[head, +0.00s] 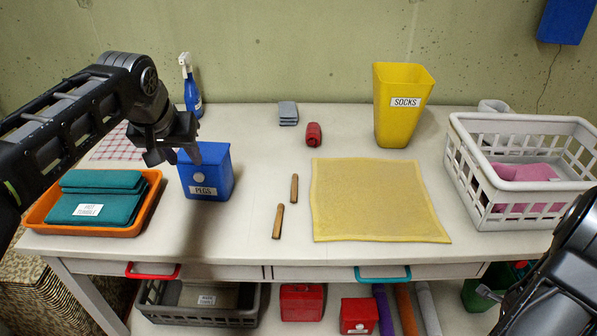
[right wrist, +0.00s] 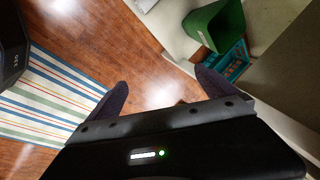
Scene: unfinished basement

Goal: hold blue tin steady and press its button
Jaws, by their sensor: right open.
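The blue tin (head: 220,181), labelled PEGS, stands upright on the table left of centre. Its pale round button (head: 198,178) shows on the front face, just above the label. My left gripper (head: 174,156) is at the tin's upper left, with its fingers apart. One finger is left of the tin and the other overlaps its top edge; I cannot tell whether they touch it. My right gripper (right wrist: 162,92) is open and empty in the right wrist view, over the floor. In the head view, my right arm is at the lower right, off the table's front.
An orange tray (head: 148,208) with teal cloths is left of the tin. A spray bottle (head: 192,90) stands behind it. Two wooden pegs (head: 278,221) and a yellow cloth (head: 375,200) lie to the right. A yellow bin (head: 402,120) and white basket (head: 470,180) stand farther right.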

